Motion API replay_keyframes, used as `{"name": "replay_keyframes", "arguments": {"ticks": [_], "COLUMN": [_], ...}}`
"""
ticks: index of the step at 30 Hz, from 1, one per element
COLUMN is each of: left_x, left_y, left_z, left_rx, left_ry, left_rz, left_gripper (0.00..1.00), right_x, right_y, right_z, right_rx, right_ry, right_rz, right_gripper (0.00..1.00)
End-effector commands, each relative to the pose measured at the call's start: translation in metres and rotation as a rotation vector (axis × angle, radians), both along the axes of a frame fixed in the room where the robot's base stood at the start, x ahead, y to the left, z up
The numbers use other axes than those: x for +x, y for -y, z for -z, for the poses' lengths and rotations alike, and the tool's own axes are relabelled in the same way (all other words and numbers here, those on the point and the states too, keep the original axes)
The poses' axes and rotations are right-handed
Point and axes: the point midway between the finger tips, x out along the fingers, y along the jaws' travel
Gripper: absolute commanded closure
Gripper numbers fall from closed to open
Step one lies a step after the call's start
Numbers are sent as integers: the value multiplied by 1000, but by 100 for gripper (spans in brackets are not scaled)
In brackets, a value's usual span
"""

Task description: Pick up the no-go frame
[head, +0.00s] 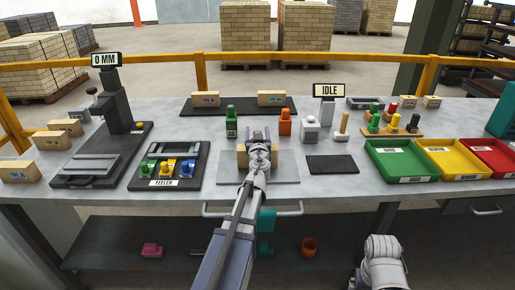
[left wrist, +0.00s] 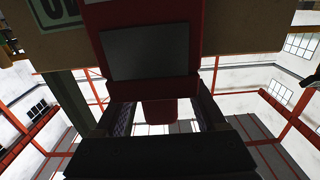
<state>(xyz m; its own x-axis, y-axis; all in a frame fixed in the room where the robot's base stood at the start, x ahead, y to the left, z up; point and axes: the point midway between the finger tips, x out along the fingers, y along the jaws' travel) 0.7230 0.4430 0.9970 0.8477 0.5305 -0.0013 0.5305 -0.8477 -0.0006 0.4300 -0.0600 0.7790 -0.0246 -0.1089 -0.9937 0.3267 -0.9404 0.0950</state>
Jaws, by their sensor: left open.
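An orange upright piece (head: 285,122), which looks like the no-go frame, stands behind the grey pad, with a green upright piece (head: 231,124) to its left. My left gripper (head: 258,137) is open above the pad, between these two in the picture. It partly hides a tan brick (head: 242,157). In the left wrist view a red part (left wrist: 160,110) shows between the open fingers (left wrist: 165,118), below a larger red body with a dark panel. I cannot tell whether the fingers touch it. My right gripper is out of view; only part of that arm shows at the bottom.
Bricks sit on a dark strip behind. The bench is crowded around my left gripper.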

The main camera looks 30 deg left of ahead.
Motion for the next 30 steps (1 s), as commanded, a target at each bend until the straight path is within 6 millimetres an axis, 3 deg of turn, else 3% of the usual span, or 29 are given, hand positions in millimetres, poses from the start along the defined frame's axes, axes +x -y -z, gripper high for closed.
{"name": "replay_keyframes", "arguments": {"ticks": [5,24,30], "left_x": [0,0,0], "left_y": [0,0,0], "left_z": [0,0,0], "left_rx": [0,0,0], "left_ry": [0,0,0], "left_rz": [0,0,0], "left_gripper": [28,98,100], "right_x": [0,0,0], "right_y": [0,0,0], "right_z": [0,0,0], "right_rx": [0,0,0], "right_ry": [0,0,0], "right_rz": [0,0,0], "right_gripper": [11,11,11]}}
